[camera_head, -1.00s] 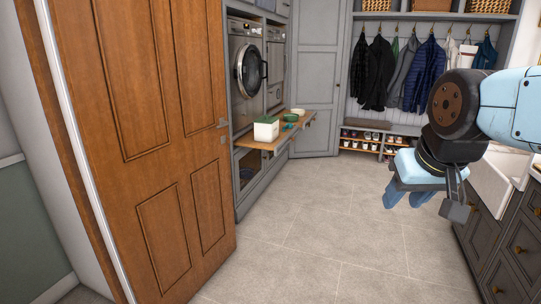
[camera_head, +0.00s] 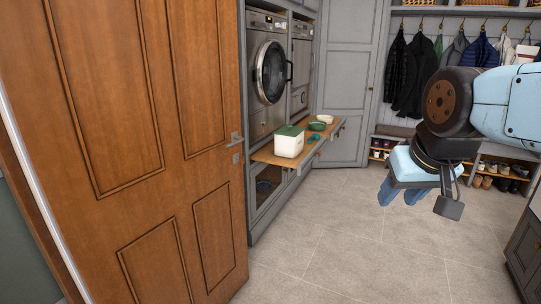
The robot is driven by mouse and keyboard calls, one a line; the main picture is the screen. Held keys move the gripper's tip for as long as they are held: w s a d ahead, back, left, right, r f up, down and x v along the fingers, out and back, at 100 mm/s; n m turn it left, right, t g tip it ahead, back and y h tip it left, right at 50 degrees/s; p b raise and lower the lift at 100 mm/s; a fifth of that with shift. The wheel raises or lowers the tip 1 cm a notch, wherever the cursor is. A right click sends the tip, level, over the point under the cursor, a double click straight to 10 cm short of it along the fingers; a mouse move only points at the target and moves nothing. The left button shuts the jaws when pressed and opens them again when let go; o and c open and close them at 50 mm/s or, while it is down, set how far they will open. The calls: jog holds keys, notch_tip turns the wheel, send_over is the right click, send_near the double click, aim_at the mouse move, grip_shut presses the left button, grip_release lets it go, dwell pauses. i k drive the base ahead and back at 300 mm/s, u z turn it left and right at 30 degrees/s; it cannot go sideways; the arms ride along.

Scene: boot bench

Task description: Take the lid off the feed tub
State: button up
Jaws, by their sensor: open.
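The feed tub (camera_head: 289,145) is a white box on the pull-out wooden shelf below the washing machines. Its green lid (camera_head: 290,131) sits on top of it. My gripper (camera_head: 403,194) hangs at the right, pointing down over open floor, well apart from the tub. Its blue fingers are spread and nothing shows between them.
A green-rimmed bowl (camera_head: 324,119), a green dish (camera_head: 316,126) and a small teal item (camera_head: 314,138) share the wooden shelf (camera_head: 265,155). An open wooden door (camera_head: 140,150) fills the left. The tiled floor (camera_head: 330,240) ahead is clear. A shoe rack (camera_head: 490,180) stands at the back right.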

aim_at(290, 131)
jog(key=z, duration=0.05)
jog(key=i, duration=3.1)
jog(key=z, duration=0.2)
